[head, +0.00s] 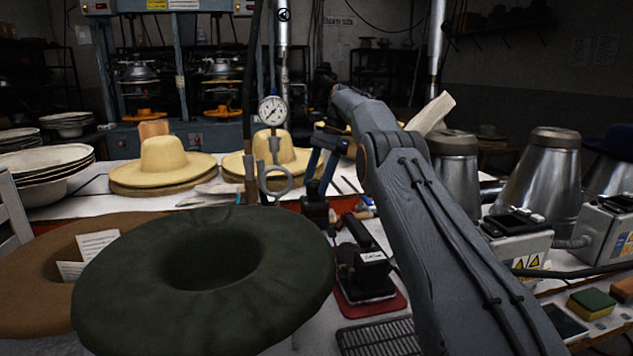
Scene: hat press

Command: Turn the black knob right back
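My arm reaches up from the bottom right and bends over at its elbow towards the middle. What looks like my gripper (320,178) points down just right of the pressure gauge, with two blue-grey fingers set a little apart. A small black part (315,208) is right below the fingertips and may be the black knob; its shape is too small and dark to make out. I cannot tell whether the fingers touch it. The round white gauge (272,110) stands on a pipe with a looped tube (275,182) to the left of the fingers.
A dark green hat (120,275) fills the front left, over a brown one (30,270). Straw hats (163,158) stand behind. A black device (364,270) sits on a red base in front. Metal cones (540,185) and electrical boxes (515,245) stand right.

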